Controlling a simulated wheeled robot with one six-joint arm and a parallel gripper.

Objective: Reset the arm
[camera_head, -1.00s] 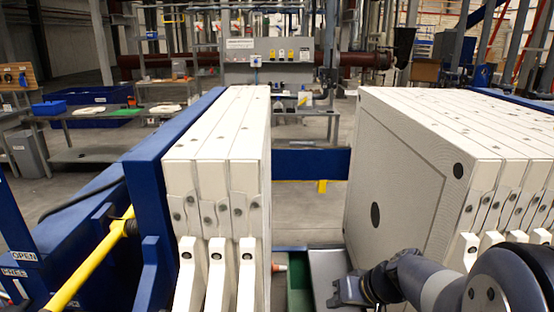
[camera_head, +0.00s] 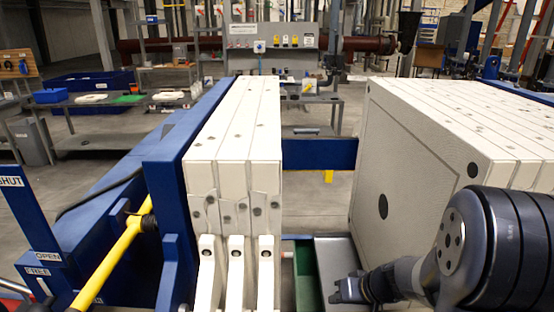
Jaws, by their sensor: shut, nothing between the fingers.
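My gripper (camera_head: 345,290) is at the lower right of the head view, low in front of the gap between the two plate stacks. It is small and dark here, and its fingers are shut with nothing in them. My arm reaches in from the right edge, across the lower front of the right plate stack (camera_head: 400,165). The left plate stack (camera_head: 235,140) of white plates stands to the left of the gap, apart from my gripper.
A blue press frame (camera_head: 175,170) and a yellow bar (camera_head: 115,258) lie at the left. A lever label post (camera_head: 28,215) stands at the left edge. A green tray (camera_head: 306,275) and a grey tray (camera_head: 338,256) lie low in the gap. Work tables stand behind.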

